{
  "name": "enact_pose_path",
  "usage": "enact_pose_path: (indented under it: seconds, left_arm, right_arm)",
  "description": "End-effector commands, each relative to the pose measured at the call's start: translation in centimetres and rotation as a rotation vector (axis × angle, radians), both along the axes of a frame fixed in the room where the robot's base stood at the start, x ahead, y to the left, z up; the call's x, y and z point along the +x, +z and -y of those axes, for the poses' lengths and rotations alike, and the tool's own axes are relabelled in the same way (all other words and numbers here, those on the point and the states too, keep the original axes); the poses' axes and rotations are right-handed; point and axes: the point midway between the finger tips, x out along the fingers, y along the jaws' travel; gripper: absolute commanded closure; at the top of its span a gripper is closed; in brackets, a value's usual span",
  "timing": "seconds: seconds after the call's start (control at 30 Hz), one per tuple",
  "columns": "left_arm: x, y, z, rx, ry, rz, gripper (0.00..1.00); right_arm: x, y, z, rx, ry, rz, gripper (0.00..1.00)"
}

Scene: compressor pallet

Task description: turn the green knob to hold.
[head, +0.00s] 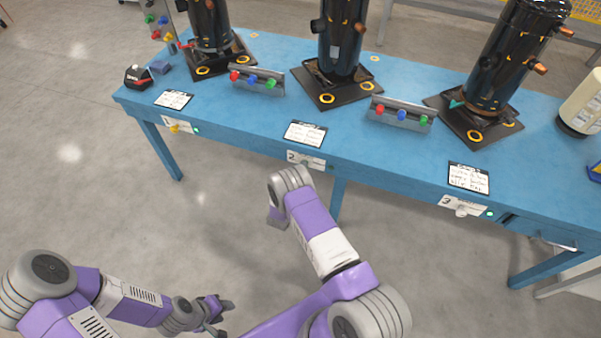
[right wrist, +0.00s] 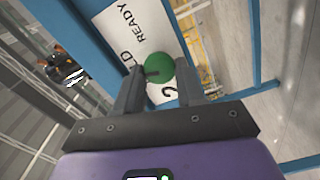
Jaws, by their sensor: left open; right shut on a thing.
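The green knob (right wrist: 158,67) shows in the right wrist view, on a white plate (right wrist: 112,27) with the word READY, the letters LD and a 2. A dark mark on the knob lies on its left side, near the LD; I cannot tell its exact setting. My right gripper (right wrist: 166,86) is shut on the knob, with a finger on either side. In the head view, the station 2 plate (head: 306,160) is on the table's front edge; my right arm hides the knob. My left gripper (head: 222,306) is open and empty, low over the floor.
The blue table (head: 240,115) carries black compressors (head: 343,40) on dark pallets, racks of coloured caps (head: 400,114) and paper cards (head: 304,133). A yellow knob (head: 174,127) and a pale knob (head: 461,210) sit on the front edge. The floor before the table is clear.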

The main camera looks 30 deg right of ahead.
Motion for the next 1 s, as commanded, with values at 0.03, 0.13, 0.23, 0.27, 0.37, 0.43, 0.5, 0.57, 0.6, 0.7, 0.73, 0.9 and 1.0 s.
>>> enact_pose_path:
  seconds: [0.03,0.13,0.23,0.27,0.37,0.43,0.5,0.57,0.6,0.7,0.73,0.9,1.0]
  left_arm:
    - [0.0,-0.4,0.0,0.000,0.000,0.000,0.57]
    - [0.0,-0.7,0.0,0.000,0.000,0.000,0.57]
    - [0.0,-1.0,0.0,0.000,0.000,0.000,0.57]
    - [0.0,-1.1,0.0,0.000,0.000,0.000,0.57]
    - [0.0,-1.3,0.0,0.000,0.000,0.000,0.57]
    - [0.0,-1.4,0.0,0.000,0.000,0.000,0.57]
    - [0.0,-1.5,0.0,0.000,0.000,0.000,0.57]
    - [0.0,-1.5,0.0,0.000,0.000,0.000,0.57]
    - [0.0,-1.6,0.0,0.000,0.000,0.000,0.57]
    - [0.0,-1.6,0.0,0.000,0.000,0.000,0.57]
    - [0.0,-1.6,0.0,0.000,0.000,0.000,0.57]
    - [0.0,-1.6,0.0,0.000,0.000,0.000,0.57]
    - [0.0,-1.6,0.0,0.000,0.000,0.000,0.57]
  right_arm:
    - [0.0,-0.2,0.0,-0.026,0.000,-0.030,0.92]
    - [-0.1,-0.2,0.0,-0.073,-0.001,-0.085,0.92]
    - [-0.1,-0.2,0.0,-0.111,-0.002,-0.131,0.92]
    - [-0.1,-0.2,0.0,-0.122,-0.002,-0.143,0.92]
    - [-0.1,-0.2,0.0,-0.151,-0.001,-0.177,0.92]
    - [-0.1,-0.2,0.0,-0.166,-0.003,-0.197,0.92]
    - [-0.1,-0.2,0.0,-0.176,-0.003,-0.211,0.92]
    - [-0.2,-0.2,0.1,-0.183,-0.004,-0.219,0.92]
    - [-0.1,-0.2,0.0,-0.188,-0.004,-0.225,0.92]
    - [-0.2,-0.2,0.0,-0.194,-0.004,-0.232,0.92]
    - [-0.2,-0.2,0.1,-0.195,-0.003,-0.233,0.92]
    - [-0.2,-0.2,0.1,-0.196,-0.004,-0.234,0.92]
    - [-0.2,-0.2,0.1,-0.196,-0.004,-0.234,0.92]
